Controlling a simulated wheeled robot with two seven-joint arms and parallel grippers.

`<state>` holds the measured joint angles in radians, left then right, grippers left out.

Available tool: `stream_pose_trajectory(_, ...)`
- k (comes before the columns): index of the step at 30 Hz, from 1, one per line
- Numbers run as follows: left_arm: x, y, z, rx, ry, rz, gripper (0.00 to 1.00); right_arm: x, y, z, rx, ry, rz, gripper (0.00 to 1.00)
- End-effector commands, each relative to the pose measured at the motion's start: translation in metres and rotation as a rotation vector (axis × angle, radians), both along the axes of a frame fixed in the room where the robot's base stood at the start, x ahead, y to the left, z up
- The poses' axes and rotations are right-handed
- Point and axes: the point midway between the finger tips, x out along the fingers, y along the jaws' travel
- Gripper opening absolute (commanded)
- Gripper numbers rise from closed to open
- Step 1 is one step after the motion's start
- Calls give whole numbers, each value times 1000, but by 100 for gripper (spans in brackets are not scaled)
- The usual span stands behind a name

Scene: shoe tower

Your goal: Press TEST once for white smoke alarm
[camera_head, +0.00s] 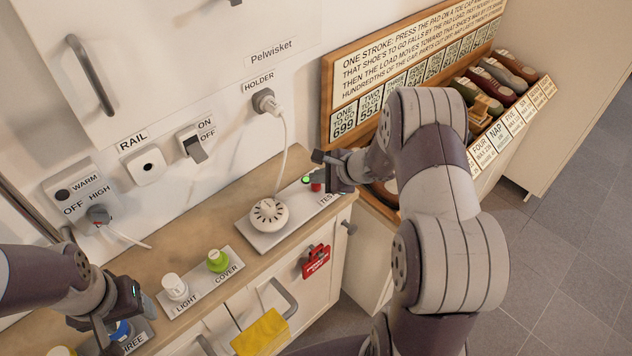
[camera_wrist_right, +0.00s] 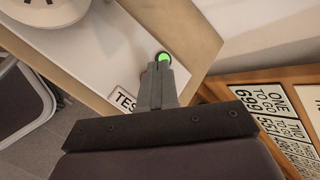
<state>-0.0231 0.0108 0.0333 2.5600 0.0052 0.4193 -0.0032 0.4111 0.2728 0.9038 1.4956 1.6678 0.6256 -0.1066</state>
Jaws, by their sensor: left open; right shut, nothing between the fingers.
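The round white smoke alarm (camera_head: 268,213) lies on a pale plate (camera_head: 262,240) on the counter. It shows partly in the right wrist view (camera_wrist_right: 52,8). Further along the plate are a lit green lamp (camera_head: 306,180), also bright in the wrist view (camera_wrist_right: 163,57), and a red button (camera_head: 316,187) beside the TEST label (camera_head: 327,199). My right gripper (camera_head: 330,160) is shut and empty at the button's end of the plate. In the wrist view its fingers (camera_wrist_right: 159,80) hide most of the button; contact cannot be told. My left gripper (camera_head: 98,330) is open at lower left, partly hidden.
White LIGHT (camera_head: 174,287) and green COVER (camera_head: 217,261) knobs stand on the counter. A white cord hangs from the HOLDER plug (camera_head: 267,101). A wooden sign rack with shoes (camera_head: 497,80) stands at right. A yellow cloth (camera_head: 260,334) and red tag (camera_head: 316,261) hang in front.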

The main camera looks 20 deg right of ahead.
Motion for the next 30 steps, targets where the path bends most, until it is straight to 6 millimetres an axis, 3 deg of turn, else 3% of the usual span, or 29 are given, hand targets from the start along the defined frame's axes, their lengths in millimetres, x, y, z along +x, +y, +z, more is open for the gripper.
stream_pose_trajectory(4, 0, 0, 6, 0, 0, 0, 64, 0, 0, 10, 0, -1, -1, 0)
stream_pose_trajectory(16, 0, 0, 9, 0, 0, 0, 64, 0, 0, 14, 1, 0, -1, 0)
stream_pose_trajectory(30, 0, 0, 40, 0, 0, 0, 64, 0, 0, 59, 0, -1, -1, 0)
